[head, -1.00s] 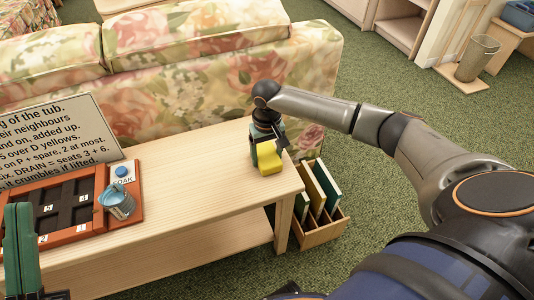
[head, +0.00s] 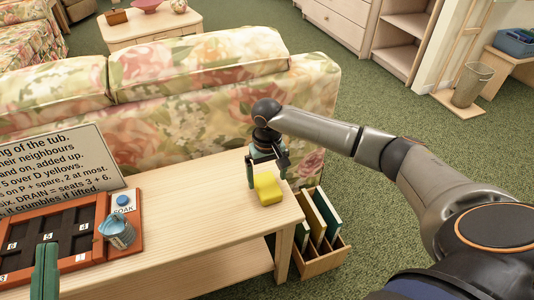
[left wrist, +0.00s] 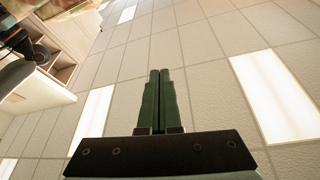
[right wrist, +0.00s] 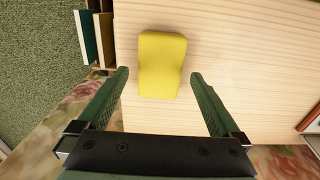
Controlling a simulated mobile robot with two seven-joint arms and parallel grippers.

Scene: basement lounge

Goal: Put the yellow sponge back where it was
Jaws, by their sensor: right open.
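The yellow sponge (head: 268,189) lies on the light wooden table (head: 190,215), near its right end. It also shows in the right wrist view (right wrist: 161,65), between and beyond the fingertips. My right gripper (head: 268,174) is open behind the sponge, and its fingers (right wrist: 158,75) do not touch it. My left gripper (head: 46,250) is at the lower left of the head view, in front of the tray. In the left wrist view its two fingers (left wrist: 158,72) point at the ceiling, close together with nothing between them.
An orange-brown tray (head: 100,215) with dark numbered seats, a blue SOAK button (head: 122,200) and a small blue bucket (head: 118,232) sits left on the table. A text board (head: 60,160) stands behind it. A wooden rack (head: 318,262) stands right of the table. A floral sofa (head: 220,100) is behind.

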